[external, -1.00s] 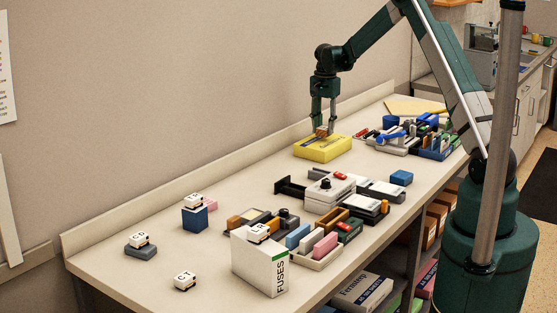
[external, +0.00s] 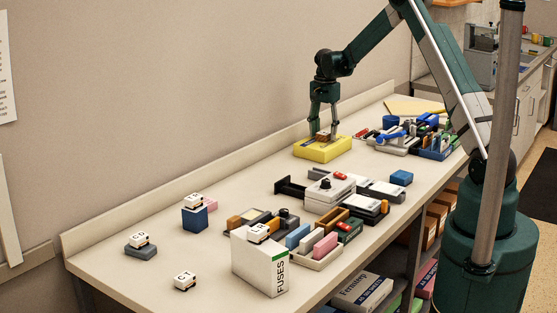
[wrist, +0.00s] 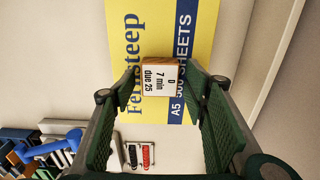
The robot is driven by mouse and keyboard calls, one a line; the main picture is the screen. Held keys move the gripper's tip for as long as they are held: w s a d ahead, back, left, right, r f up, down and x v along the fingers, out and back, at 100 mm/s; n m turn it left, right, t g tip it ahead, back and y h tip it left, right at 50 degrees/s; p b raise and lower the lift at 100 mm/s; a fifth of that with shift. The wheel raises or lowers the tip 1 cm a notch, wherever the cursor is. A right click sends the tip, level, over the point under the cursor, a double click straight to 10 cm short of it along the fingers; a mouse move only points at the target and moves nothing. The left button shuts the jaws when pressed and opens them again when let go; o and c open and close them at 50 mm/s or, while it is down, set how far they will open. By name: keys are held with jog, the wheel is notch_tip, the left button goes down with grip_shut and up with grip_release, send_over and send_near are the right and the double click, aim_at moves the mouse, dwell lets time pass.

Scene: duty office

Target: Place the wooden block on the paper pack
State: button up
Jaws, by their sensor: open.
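In the external view the block (external: 323,137) shows as a small brown piece on top of the yellow pack (external: 322,152). My gripper (external: 323,132) is open just above the pack.
Blue and grey organisers with pens (external: 405,136) stand right of the pack. A white device (external: 329,188) and several trays lie nearer. A FUSES box (external: 258,265) and small labelled blocks are at the front left. The bench left of the pack is clear.

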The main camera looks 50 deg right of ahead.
aim_at(324, 133)
jog(key=shift+r, duration=0.15)
notch_tip(324, 133, up, 12)
dwell(0.7)
dwell(0.6)
jog(key=s+a+r+n+t, duration=0.1)
jog(key=s+a+r+n, duration=0.2)
jog(key=s+a+r, duration=0.45)
jog(key=s+a+r+n+t, duration=0.15)
jog(key=a+r, duration=0.35)
jog(key=a, duration=0.6)
jog(key=s+a+r+n+t, duration=0.1)
jog(key=s+a+r+n, duration=0.3)
jog(key=s+a+r, duration=0.45)
jog(key=s+a+n+t, duration=0.2)
jog(key=s+a+n, duration=0.3)
jog(key=s+a, duration=0.7)
jog(key=s+a+f+n+t, duration=0.1)
jog(key=s+a+f+n, duration=0.3)
jog(key=s, duration=0.9)
jog(key=a+f, duration=0.3)
jog(key=a, duration=0.2)
jog(key=shift+a+t, duration=0.15)
jog(key=shift+t, duration=0.2)
